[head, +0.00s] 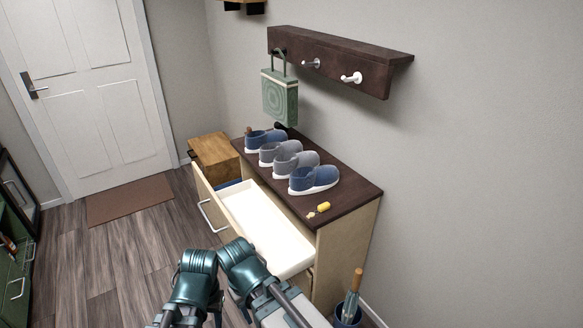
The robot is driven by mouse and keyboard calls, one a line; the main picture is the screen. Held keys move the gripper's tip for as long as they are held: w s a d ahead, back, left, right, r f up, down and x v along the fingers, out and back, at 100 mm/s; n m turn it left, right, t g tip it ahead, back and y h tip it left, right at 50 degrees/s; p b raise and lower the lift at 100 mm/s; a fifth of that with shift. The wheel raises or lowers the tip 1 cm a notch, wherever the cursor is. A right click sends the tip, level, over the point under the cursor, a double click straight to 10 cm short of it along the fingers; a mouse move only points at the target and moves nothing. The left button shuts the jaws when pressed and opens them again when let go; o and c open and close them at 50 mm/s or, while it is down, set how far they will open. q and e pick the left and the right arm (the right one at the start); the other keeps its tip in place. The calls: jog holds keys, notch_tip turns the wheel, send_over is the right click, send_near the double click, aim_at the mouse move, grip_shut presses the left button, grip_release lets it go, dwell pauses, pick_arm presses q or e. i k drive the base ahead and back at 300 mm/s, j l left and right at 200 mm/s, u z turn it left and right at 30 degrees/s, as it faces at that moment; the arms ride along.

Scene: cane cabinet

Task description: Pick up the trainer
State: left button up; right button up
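Several low shoes stand in a row on the dark top of the cabinet. The nearest is a blue shoe with a white sole (314,179). Behind it are a grey shoe (290,160), another grey shoe (274,148) and a blue shoe (262,137) at the far end. I cannot tell which one is the trainer. The cabinet's drawer (235,202) is pulled open, and its white inside looks empty. My two arms show at the bottom, in front of the drawer. I see their teal joints but no gripper fingers. Neither arm touches a shoe.
A small yellow object (323,206) lies near the cabinet top's front corner. A green bag (280,95) hangs from the wall rack (340,62) above. An umbrella (352,298) stands in a holder at lower right. A wooden box (214,157) stands beyond the cabinet.

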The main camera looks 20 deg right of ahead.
aim_at(297, 162)
jog(key=i+j+z, duration=0.2)
jog(key=i+j, duration=0.2)
jog(key=j, duration=0.25)
jog(key=i+j+z, duration=0.1)
jog(key=j, duration=0.25)
jog(key=i+j+z, duration=0.15)
jog(key=i+j, duration=0.15)
jog(key=i+j+z, duration=0.1)
jog(key=j, duration=0.35)
jog(key=i+j+z, duration=0.1)
jog(key=j, duration=0.3)
jog(key=i+j+z, duration=0.1)
jog(key=i+j, duration=0.15)
jog(key=j, duration=0.15)
jog(key=i+j+z, duration=0.1)
jog(key=j, duration=0.3)
jog(key=i+l, duration=0.3)
jog(key=l, duration=0.15)
